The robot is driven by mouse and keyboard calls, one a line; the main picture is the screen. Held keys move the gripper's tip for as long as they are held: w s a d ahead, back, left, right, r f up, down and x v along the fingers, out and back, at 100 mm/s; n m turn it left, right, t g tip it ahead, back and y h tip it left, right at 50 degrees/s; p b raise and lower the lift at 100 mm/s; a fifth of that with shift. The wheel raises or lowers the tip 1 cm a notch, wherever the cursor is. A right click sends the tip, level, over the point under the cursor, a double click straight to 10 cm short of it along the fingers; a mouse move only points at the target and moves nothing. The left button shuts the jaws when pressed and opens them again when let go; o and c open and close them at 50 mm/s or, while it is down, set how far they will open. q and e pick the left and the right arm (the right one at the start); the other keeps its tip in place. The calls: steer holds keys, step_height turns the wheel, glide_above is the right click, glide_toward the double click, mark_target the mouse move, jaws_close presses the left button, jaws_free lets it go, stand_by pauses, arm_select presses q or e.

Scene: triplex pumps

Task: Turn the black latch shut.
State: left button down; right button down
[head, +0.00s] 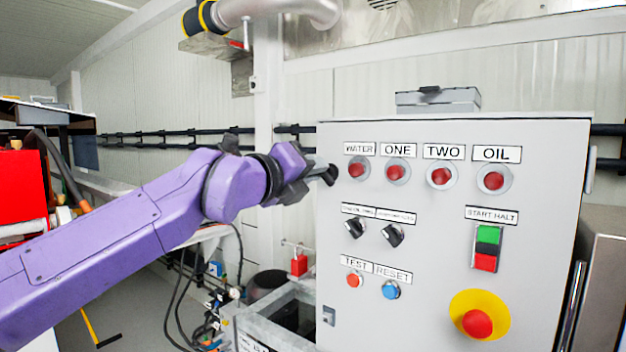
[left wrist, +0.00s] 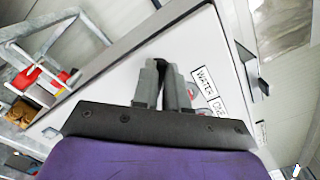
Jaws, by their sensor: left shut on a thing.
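The grey control cabinet (head: 450,270) stands at the right with its front panel facing me. The black latch (head: 330,175) is at the panel's upper left edge, left of the WATER button. My left gripper (head: 318,174) reaches it from the left and is shut on it. In the left wrist view the two grey fingers (left wrist: 165,85) close around the dark latch (left wrist: 166,70), which they mostly hide. I cannot tell the latch's exact angle. My right gripper is in neither view.
The panel carries red buttons (head: 397,172), black knobs (head: 393,235), a start/halt switch (head: 487,247) and a red emergency stop (head: 478,323). A grey box (head: 438,99) sits on top. Hoses (head: 183,290) and a red padlock (head: 299,264) are at lower left of the cabinet.

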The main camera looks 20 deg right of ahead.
arm_select(q)
steer(key=shift+w+a+f+n+b, duration=0.15)
steer(key=shift+n+b, duration=0.7)
steer(key=shift+n, duration=0.6)
steer(key=shift+d+f+n+b, duration=0.15)
steer(key=shift+n+b, duration=0.7)
steer(key=shift+n, duration=0.55)
steer(key=shift+w+a+f+n+b, duration=0.15)
steer(key=shift+n+b, duration=0.7)
steer(key=shift+n, duration=0.6)
steer(key=shift+s, duration=0.1)
steer(key=c, duration=1.2)
jaws_free()
steer(key=shift+o, duration=0.2)
steer(key=b+v, duration=0.6)
steer(key=v, duration=0.4)
steer(key=shift+s+a, duration=0.2)
